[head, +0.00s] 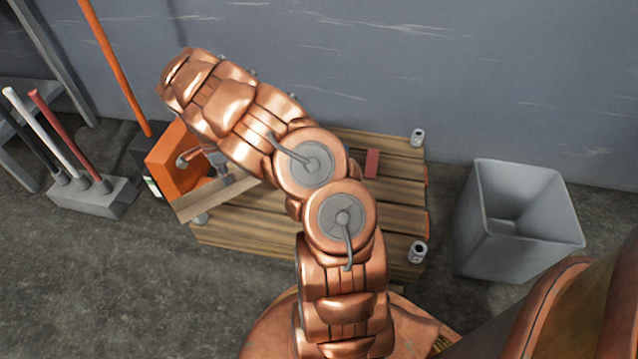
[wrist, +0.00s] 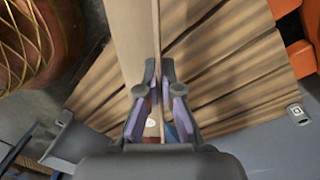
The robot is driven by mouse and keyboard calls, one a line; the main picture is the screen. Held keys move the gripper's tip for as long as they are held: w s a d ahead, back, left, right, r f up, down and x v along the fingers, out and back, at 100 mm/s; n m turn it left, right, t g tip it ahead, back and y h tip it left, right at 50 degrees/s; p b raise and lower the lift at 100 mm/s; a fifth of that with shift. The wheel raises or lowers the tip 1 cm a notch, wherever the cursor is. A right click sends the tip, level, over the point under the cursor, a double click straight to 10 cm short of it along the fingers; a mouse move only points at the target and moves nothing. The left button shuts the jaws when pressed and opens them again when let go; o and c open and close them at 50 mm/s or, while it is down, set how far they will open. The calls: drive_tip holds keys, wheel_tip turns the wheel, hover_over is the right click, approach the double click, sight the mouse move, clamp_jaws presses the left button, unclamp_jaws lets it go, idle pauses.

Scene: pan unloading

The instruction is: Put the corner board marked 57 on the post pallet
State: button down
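The post pallet (head: 270,225) is a slatted wooden deck with short grey corner posts; it also fills much of the wrist view (wrist: 235,75). A tan corner board (head: 215,197) hangs at a slant over the pallet's left end. In the wrist view my gripper (wrist: 158,88) is shut on this board (wrist: 130,35), with its thin edge between the fingers. A small white mark shows low between the fingers; no number is readable. In the head view the fingers are mostly hidden behind my arm.
Grey posts (head: 418,138) (head: 418,251) stand at the pallet's right corners. A red block (head: 372,163) lies on the deck. An orange box (head: 168,160) stands at the left, near a rack of long handles (head: 92,197). A grey bin (head: 518,220) stands right; a wall is behind.

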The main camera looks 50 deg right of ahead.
drive_tip(key=s+d+f+m+b, duration=0.1)
drive_tip(key=s+d+f+m, duration=0.1)
drive_tip(key=f+m, duration=0.1)
drive_tip(key=s+d+f+m, duration=0.2)
drive_tip(key=f+m, duration=0.1)
drive_tip(key=f, duration=0.2)
drive_tip(key=s+d+f+m+t+b, duration=0.1)
drive_tip(key=s+d+f+m, duration=0.1)
drive_tip(key=f, duration=0.3)
drive_tip(key=shift+s+d+m+b, duration=0.15)
drive_tip(key=shift+s+m+b, duration=0.2)
drive_tip(key=shift+s+m, duration=0.25)
drive_tip(key=shift+s+d+f, duration=0.15)
drive_tip(key=shift+d+f, duration=0.05)
drive_tip(key=shift+f, duration=0.05)
drive_tip(key=s+d+b, duration=0.1)
drive_tip(key=s+d, duration=0.1)
drive_tip(key=d, duration=0.2)
drive_tip(key=s+d+f+b, duration=0.1)
drive_tip(key=s+d+b, duration=0.1)
drive_tip(key=d, duration=0.3)
drive_tip(key=s+d+b, duration=0.2)
drive_tip(key=s+d, duration=0.1)
drive_tip(key=d, duration=0.1)
drive_tip(key=shift+s+d+f, duration=0.2)
drive_tip(key=shift+s+f, duration=0.05)
drive_tip(key=shift+s, duration=0.1)
drive_tip(key=shift+s+d+f+b, duration=0.1)
drive_tip(key=shift+d+f+b, duration=0.1)
drive_tip(key=shift+f+b, duration=1.2)
